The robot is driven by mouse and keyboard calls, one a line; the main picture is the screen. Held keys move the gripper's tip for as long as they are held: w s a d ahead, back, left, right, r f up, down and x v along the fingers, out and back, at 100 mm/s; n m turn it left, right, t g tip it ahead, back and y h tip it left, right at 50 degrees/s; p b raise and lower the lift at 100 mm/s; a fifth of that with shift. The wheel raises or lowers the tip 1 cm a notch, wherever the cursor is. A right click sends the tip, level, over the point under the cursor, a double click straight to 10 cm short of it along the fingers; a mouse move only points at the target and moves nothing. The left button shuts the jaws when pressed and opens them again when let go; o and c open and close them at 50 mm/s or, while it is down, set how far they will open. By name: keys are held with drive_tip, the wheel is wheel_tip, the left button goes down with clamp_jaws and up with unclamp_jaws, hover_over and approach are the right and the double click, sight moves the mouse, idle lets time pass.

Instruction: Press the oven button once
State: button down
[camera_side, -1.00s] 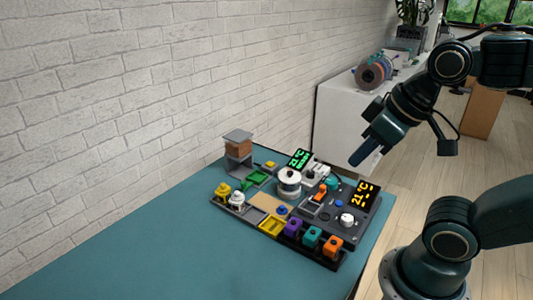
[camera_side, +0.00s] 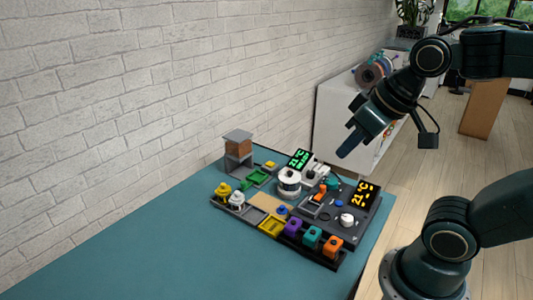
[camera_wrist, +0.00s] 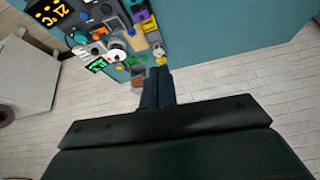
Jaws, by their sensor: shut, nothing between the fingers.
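A dark panel (camera_side: 328,228) on the teal table carries two lit displays: an orange one (camera_side: 364,195) at its right and a green one (camera_side: 300,158) at its back. Near the orange display are a small blue button (camera_side: 339,203) and a white knob (camera_side: 347,219). No label is readable, so I cannot tell which control is the oven button. My gripper (camera_side: 342,154) is shut and empty, in the air above the back right of the panel, touching nothing. In the wrist view its closed fingers (camera_wrist: 160,72) point toward the panel's far end; the orange display (camera_wrist: 50,10) is at top left.
Purple, teal and orange blocks (camera_side: 333,244) stand along the panel's front edge. A brick wall (camera_side: 150,110) is behind. The front of the table (camera_side: 180,255) is clear.

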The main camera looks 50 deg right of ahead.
drive_tip(key=w+d+f+m, duration=0.2)
drive_tip(key=w+d, duration=0.2)
drive_tip(key=w, duration=0.3)
drive_tip(key=w+d+f+m+t+h, duration=0.1)
drive_tip(key=w+d+m, duration=0.1)
drive_tip(key=w+d, duration=0.35)
drive_tip(key=w+d+f+m, duration=0.2)
drive_tip(key=w, duration=0.6)
drive_tip(key=w+d+f+m+h, duration=0.1)
drive_tip(key=w+d+f+m, duration=0.2)
drive_tip(key=d+f, duration=0.5)
drive_tip(key=w+d+f+m+t+h, duration=0.1)
drive_tip(key=w+d+f+m, duration=0.3)
drive_tip(key=d+f, duration=0.5)
drive_tip(key=shift+w+d+t+h, duration=0.3)
drive_tip(key=shift+w+d, duration=0.2)
drive_tip(key=shift+w, duration=0.35)
drive_tip(key=shift+f, duration=0.2)
drive_tip(key=shift+f, duration=4.15)
